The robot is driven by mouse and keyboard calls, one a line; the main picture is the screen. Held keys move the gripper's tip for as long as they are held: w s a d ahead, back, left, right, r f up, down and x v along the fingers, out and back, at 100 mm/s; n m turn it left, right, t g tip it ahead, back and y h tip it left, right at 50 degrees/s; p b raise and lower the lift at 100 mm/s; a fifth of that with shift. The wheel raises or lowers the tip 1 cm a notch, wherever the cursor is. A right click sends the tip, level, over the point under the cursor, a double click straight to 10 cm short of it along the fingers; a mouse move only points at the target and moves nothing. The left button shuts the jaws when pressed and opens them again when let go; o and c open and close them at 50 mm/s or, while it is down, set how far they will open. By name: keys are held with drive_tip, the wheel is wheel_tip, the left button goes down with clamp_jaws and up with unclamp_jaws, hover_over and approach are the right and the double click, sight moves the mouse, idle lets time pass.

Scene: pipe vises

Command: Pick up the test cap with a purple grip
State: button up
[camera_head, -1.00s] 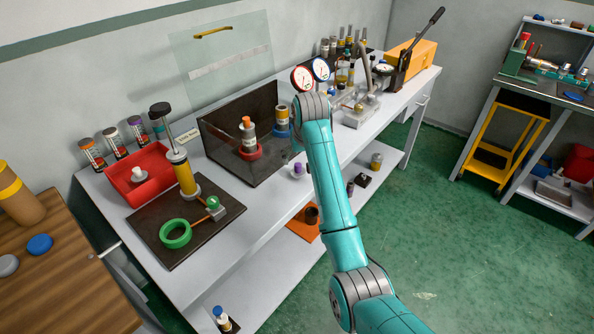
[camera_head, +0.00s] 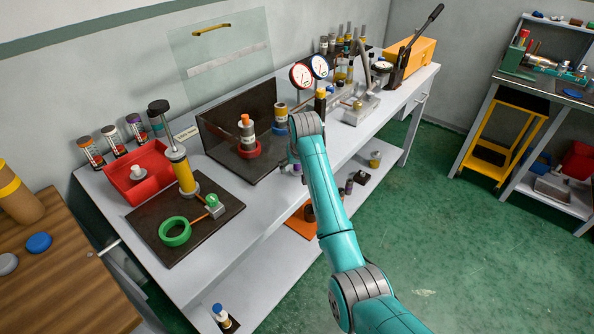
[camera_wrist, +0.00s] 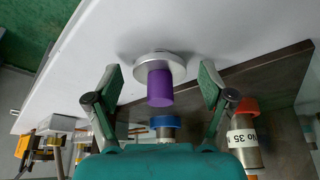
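The test cap with a purple grip (camera_wrist: 160,88) is upright on the white bench, a silver disc with a purple cylinder. In the head view only a bit of the purple grip (camera_head: 297,168) shows beside my arm's wrist. My gripper (camera_wrist: 161,74) is open in the wrist view, with one finger on each side of the cap. Gaps show between both fingers and the cap, and nothing is held.
A red bin (camera_head: 128,185) and a dark mat (camera_head: 165,240) with a green ring are left. Gauges (camera_head: 301,76) stand behind.

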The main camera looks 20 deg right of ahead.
drive_tip(key=c, duration=1.2)
